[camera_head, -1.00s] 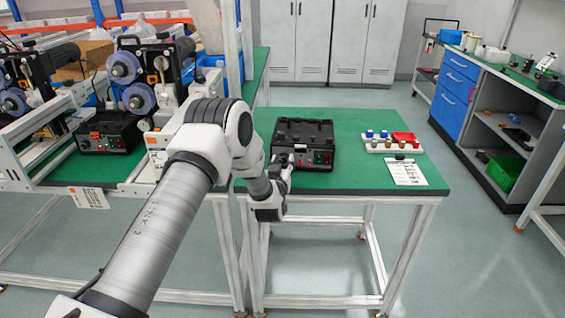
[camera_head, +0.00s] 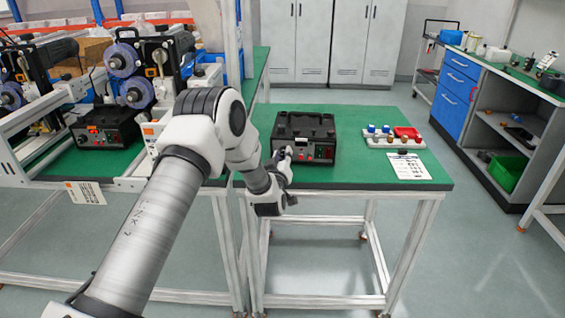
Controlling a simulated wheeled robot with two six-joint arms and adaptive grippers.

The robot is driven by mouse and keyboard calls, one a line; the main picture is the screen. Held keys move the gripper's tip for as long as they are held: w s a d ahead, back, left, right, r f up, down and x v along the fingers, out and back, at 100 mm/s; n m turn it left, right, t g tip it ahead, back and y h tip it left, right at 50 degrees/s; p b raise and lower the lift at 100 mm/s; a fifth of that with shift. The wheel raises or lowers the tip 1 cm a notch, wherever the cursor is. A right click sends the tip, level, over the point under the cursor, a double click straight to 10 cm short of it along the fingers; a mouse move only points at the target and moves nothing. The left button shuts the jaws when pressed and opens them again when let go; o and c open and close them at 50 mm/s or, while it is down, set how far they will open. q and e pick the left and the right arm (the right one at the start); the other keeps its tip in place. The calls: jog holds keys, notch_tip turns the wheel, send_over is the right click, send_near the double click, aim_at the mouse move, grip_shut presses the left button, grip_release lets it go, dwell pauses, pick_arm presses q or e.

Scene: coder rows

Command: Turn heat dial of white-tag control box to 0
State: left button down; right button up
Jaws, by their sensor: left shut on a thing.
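A black control box (camera_head: 304,127) stands on the green table in front of me. Its front panel (camera_head: 323,152) shows small red and green marks on the right side. My left gripper (camera_head: 284,156) is at the left part of the box's front and is shut on a dial there. The fingers hide the dial, so its setting cannot be read. A second black control box (camera_head: 105,128) with an orange-red lit front stands on the left bench, under the machine. My right gripper is not in view.
Reel machinery (camera_head: 140,75) fills the left bench.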

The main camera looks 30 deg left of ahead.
pick_arm(q)
jog(key=n+b, duration=0.1)
jog(key=n, duration=0.1)
jog(key=n+b, duration=0.1)
jog(key=b, duration=0.1)
jog(key=n+b, duration=0.2)
jog(key=shift+f+n, duration=0.3)
jog(key=shift+f, duration=0.05)
jog(key=n+b, duration=0.2)
jog(key=shift+r+b, duration=0.1)
jog(key=shift+b, duration=0.25)
jog(key=shift+n+y, duration=0.3)
jog(key=shift+n, duration=0.2)
jog(key=shift+r, duration=0.1)
jog(key=c, duration=1.1)
grip_release()
jog(key=shift+w, duration=0.1)
jog(key=shift+c, duration=0.2)
jog(key=v, duration=1.2)
